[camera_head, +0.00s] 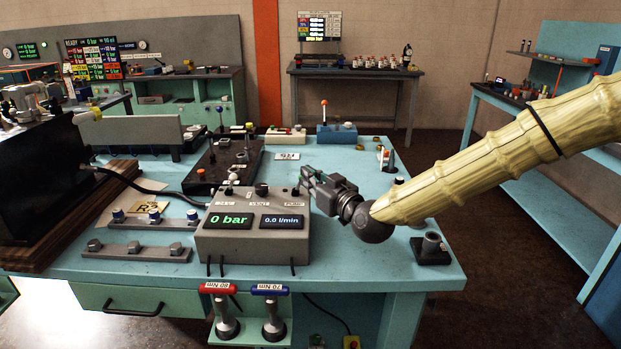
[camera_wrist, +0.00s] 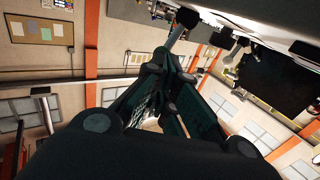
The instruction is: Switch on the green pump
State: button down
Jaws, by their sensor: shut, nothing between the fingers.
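A grey control box (camera_head: 252,236) stands on the front of the light blue bench. Its two displays read 0 bar and 0.0 l/min. Labels run along its top; the right one seems to read PUMP, and a small switch (camera_head: 295,191) stands near it. My gripper (camera_head: 306,174) is shut and empty, just above and behind the box's right rear corner. In the wrist view my gripper (camera_wrist: 172,62) has its dark fingers drawn together, with a grey post with a dark tip (camera_wrist: 181,27) close beyond them. I cannot tell whether they touch. No plainly green pump can be made out.
Two torque wrenches, red-handled (camera_head: 216,288) and blue-handled (camera_head: 270,290), hang at the bench's front. Fitting blocks (camera_head: 138,250) lie left of the box. A dark manifold plate (camera_head: 222,165) with a lever is behind it. The bench (camera_head: 345,180) has bare room behind my gripper.

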jog(key=shift+a+r+n+g+h+p, duration=0.4)
jog(key=shift+a+n+g+p, duration=0.1)
jog(key=shift+n+p, duration=0.25)
jog(key=shift+a+r+n+g+h+p, duration=0.2)
jog(key=shift+a+n+g+h+p, duration=0.2)
jog(key=shift+a+n+p, duration=0.3)
jog(key=shift+a+n+g+h+p, duration=0.4)
jog(key=shift+a+n+h+p, duration=0.3)
jog(key=shift+a+n+h, duration=0.25)
jog(key=shift+a+f, duration=0.1)
jog(key=shift+a, duration=0.2)
jog(key=shift+d, duration=0.1)
jog(key=shift+r, duration=0.2)
jog(key=shift+r+p, duration=0.45)
jog(key=shift+r, duration=0.2)
